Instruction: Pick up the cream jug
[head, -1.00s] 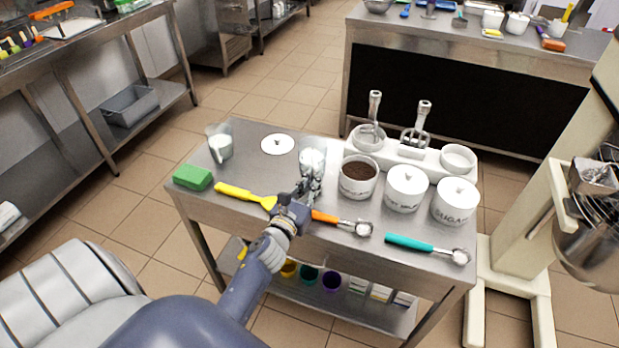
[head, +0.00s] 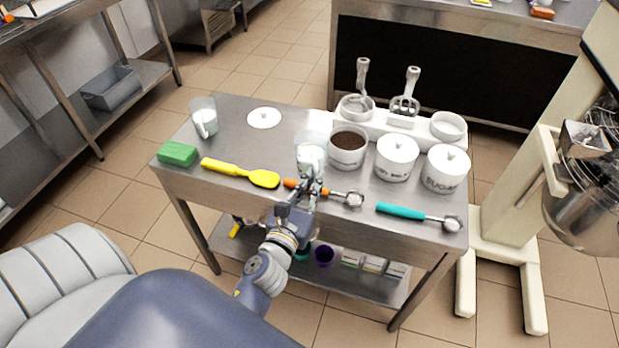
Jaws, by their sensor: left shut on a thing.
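A clear jug with white contents (head: 311,150), which looks like the cream jug, is at my left gripper (head: 312,172), left of the open canister. The gripper is shut on it from the near side. The fingers and wrist hide its lower part, so I cannot tell whether its base is clear of the table. A similar clear jug with white contents (head: 203,117) stands at the table's back left. My right gripper is not in view.
On the steel table (head: 235,140) are a green sponge (head: 177,153), yellow spatula (head: 240,173), orange-handled scoop (head: 345,198), teal-handled scoop (head: 420,217) and round white lid (head: 264,118). An open dark-filled canister (head: 347,150) and two lidded canisters (head: 396,160) stand close on the right.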

